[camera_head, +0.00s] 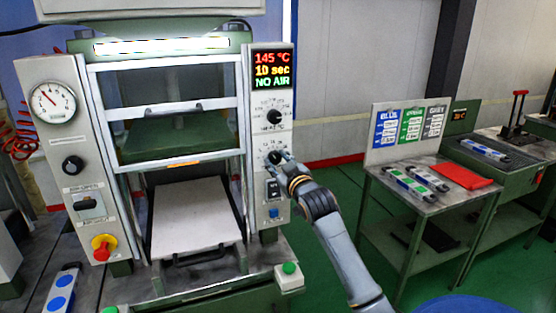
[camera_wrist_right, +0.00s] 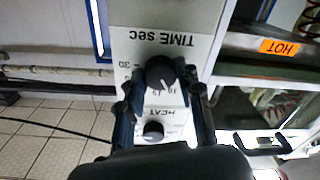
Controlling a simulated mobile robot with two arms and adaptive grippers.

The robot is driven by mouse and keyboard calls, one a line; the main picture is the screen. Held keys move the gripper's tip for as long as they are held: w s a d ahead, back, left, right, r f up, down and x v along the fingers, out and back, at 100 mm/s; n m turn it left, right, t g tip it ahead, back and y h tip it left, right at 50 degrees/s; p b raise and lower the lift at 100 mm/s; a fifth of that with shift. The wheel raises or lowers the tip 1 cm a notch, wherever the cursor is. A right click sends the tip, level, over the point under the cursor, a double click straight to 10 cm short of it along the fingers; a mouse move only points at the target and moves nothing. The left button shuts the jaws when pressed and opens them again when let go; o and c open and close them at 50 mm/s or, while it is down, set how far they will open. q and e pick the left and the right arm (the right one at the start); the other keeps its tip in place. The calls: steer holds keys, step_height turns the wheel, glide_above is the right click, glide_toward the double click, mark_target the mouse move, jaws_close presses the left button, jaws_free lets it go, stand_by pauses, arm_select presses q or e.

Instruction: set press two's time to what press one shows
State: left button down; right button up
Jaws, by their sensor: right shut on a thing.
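A press with a green frame stands at the left of the head view. Its right panel has a display (camera_head: 272,70) reading 145 °C, 10 sec and NO AIR. Below are an upper black knob (camera_head: 274,117) and a lower black time knob (camera_head: 274,157). My right gripper (camera_head: 283,162) is shut on the time knob. In the wrist view, upside down, the time knob (camera_wrist_right: 160,71) sits under the label TIME sec, between my right fingers (camera_wrist_right: 163,95). Its white mark points near the 10. My left gripper is out of view. I cannot tell which press number this is.
A red emergency button (camera_head: 102,246) is on the left panel. A side table (camera_head: 408,207) with a red pad (camera_head: 461,176) stands right, with green floor between.

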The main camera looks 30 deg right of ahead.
stand_by(0.5)
steer(key=o, duration=1.2)
steer(key=shift+c, duration=0.2)
steer(key=shift+s, duration=0.1)
steer(key=s+a, duration=0.2)
steer(key=s, duration=0.9)
steer(key=shift+s+a+f, duration=0.15)
steer(key=shift+s+a, duration=0.05)
steer(key=shift+s, duration=0.1)
